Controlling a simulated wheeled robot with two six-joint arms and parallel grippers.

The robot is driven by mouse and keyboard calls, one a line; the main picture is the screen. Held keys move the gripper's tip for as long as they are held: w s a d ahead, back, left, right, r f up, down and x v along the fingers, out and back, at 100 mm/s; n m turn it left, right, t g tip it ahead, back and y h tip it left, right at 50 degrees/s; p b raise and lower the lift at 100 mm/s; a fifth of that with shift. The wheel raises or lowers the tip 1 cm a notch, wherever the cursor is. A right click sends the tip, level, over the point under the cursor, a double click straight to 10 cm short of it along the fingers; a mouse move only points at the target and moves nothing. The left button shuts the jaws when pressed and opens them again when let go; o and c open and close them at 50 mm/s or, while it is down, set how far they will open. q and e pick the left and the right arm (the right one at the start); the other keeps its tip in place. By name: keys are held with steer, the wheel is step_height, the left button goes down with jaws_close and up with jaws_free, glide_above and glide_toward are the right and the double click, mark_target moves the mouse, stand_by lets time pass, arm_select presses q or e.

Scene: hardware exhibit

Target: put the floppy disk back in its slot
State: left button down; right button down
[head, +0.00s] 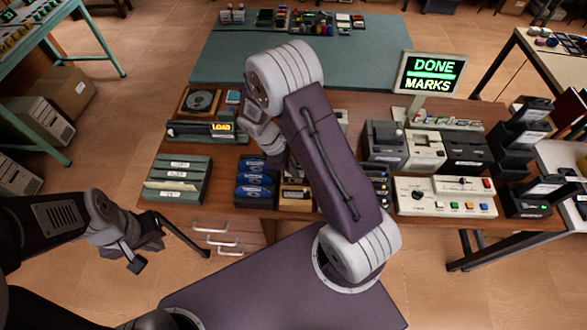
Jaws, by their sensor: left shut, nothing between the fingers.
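I cannot single out a floppy disk with certainty. Several blue disk-like items (254,179) sit in a stack of trays on the wooden table, left of the middle. A green labelled file box (176,178) stands to their left. My left gripper (152,248) is shut and empty, in front of the table at the left.
A screen (431,74) reads DONE MARKS. Beige and black drive units (425,150) and a button panel (446,198) fill the right side. Black stacked trays (524,150) stand at the right edge. A green mat (225,60) lies at the back, largely bare.

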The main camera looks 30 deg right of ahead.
steer(key=shift+f+b, duration=1.75)
steer(key=shift+f, duration=0.75)
steer(key=c, duration=1.6)
jaws_free()
step_height(320, 180, up, 8)
steer(key=p, duration=0.7)
steer(key=shift+r+p, duration=0.15)
steer(key=shift+p, duration=0.25)
